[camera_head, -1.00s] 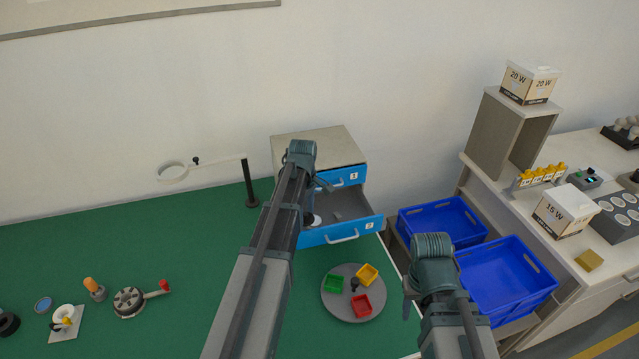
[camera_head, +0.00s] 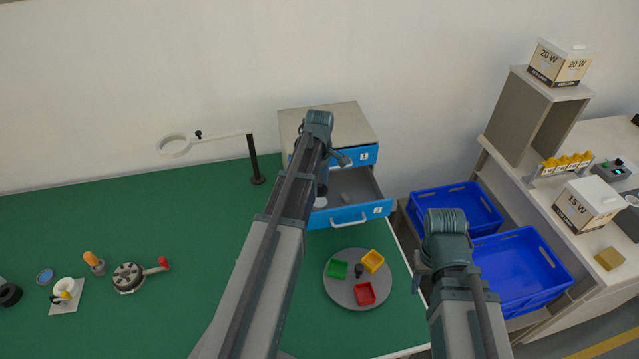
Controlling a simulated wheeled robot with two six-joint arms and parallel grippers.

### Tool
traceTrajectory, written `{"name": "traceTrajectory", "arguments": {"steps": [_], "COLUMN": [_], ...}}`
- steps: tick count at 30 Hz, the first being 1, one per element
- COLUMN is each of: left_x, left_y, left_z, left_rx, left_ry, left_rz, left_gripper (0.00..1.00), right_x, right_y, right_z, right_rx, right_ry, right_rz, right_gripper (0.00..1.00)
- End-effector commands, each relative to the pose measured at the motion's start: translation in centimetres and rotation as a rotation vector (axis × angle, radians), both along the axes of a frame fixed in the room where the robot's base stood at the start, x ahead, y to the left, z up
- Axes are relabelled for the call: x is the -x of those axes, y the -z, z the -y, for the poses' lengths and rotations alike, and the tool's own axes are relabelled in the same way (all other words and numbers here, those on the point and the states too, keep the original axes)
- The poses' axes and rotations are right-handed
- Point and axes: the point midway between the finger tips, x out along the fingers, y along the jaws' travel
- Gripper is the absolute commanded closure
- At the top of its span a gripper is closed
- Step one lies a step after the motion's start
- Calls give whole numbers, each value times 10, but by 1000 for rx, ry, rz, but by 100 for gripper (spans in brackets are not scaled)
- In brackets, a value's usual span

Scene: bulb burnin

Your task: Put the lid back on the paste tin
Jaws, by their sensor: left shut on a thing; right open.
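My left gripper (camera_head: 321,190) is mostly hidden behind my own forearm. It is over the left part of the open drawer (camera_head: 376,208) marked 2, shut on a small pale thing (camera_head: 320,202) that shows only in part; I cannot tell whether it is the lid. A small round thing with a blue top and grey rim (camera_head: 45,277) lies at the far left of the green table; I cannot tell whether it is the paste tin or its lid. My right gripper (camera_head: 418,275) is open, mostly hidden by its wrist, right of the table's edge.
A grey round tray (camera_head: 341,290) holds green, yellow and red bins. A magnifier stand (camera_head: 254,160) stands left of the drawer cabinet (camera_head: 352,120). Blue crates (camera_head: 530,300) stand at the right. The middle-left of the green table (camera_head: 200,220) is clear.

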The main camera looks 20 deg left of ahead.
Motion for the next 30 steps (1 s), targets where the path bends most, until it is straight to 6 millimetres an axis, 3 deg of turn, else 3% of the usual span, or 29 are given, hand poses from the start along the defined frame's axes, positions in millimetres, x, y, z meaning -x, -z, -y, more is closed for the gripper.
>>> {"name": "traceTrajectory", "arguments": {"steps": [1,12,30], "left_x": [0,0,0], "left_y": [9,41,44], "left_z": [0,0,0], "left_rx": [0,0,0], "left_ry": [0,0,0], "left_rz": [0,0,0], "left_gripper": [87,87,87], "right_x": [0,0,0], "right_y": [9,41,44], "right_z": [0,0,0], "right_rx": [0,0,0], "right_ry": [0,2,2], "right_rz": [0,0,0], "right_gripper": [50,50,50]}}
